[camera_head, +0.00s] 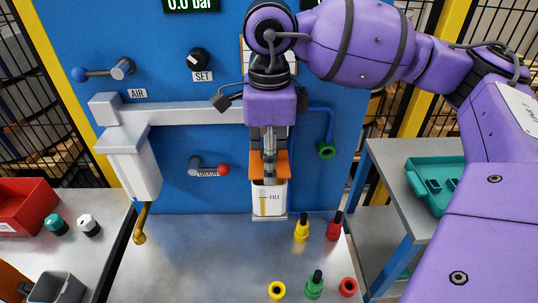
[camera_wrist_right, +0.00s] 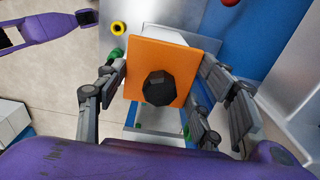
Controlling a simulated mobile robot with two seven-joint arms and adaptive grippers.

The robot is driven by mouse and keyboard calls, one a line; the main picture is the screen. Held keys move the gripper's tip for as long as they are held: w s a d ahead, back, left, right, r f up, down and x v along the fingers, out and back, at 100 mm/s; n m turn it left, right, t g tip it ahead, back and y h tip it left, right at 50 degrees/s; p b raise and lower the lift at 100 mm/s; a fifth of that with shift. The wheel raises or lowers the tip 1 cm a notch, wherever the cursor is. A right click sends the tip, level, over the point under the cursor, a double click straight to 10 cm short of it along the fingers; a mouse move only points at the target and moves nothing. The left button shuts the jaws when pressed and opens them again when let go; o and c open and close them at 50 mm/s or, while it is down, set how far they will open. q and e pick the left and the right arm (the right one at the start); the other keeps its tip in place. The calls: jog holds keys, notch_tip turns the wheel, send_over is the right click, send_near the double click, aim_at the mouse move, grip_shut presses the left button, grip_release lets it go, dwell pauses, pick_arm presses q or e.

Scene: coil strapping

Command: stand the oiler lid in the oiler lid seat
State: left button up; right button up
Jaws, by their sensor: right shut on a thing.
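The oiler lid is an orange square plate (camera_head: 282,163) with a black faceted knob; it fills the middle of the right wrist view (camera_wrist_right: 142,60). My right gripper (camera_head: 269,152) points down at the blue panel and is shut on the lid, its fingers on either side. Directly below the lid is the white oiler container (camera_head: 272,200) marked FILL. I cannot tell whether lid and container touch. A teal tray with square recesses (camera_head: 424,191) lies on the right side table; I cannot tell if it holds the lid seat.
Yellow (camera_head: 302,231), red (camera_head: 333,230) and green (camera_head: 314,289) fittings stand on the metal bench (camera_head: 200,262). A white unit with a brass spout (camera_head: 141,225) hangs left of the container. A red bin (camera_head: 22,207) is far left. The bench's middle is clear.

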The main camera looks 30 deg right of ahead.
pick_arm(q)
jog(key=shift+w+d, duration=0.1)
jog(key=shift+d, duration=0.1)
jog(key=shift+w, duration=0.1)
pick_arm(e)
jog(key=shift+f, duration=0.15)
jog(key=shift+f, duration=0.25)
jog(key=shift+f+b, duration=0.35)
jog(key=shift+f, duration=0.3)
jog(key=o, duration=1.3)
jog(key=shift+c, duration=0.2)
pick_arm(q)
jog(key=shift+s+a+f, duration=0.2)
jog(key=shift+s+f, duration=0.45)
jog(key=shift+s, duration=0.2)
jog(key=shift+w, duration=0.1)
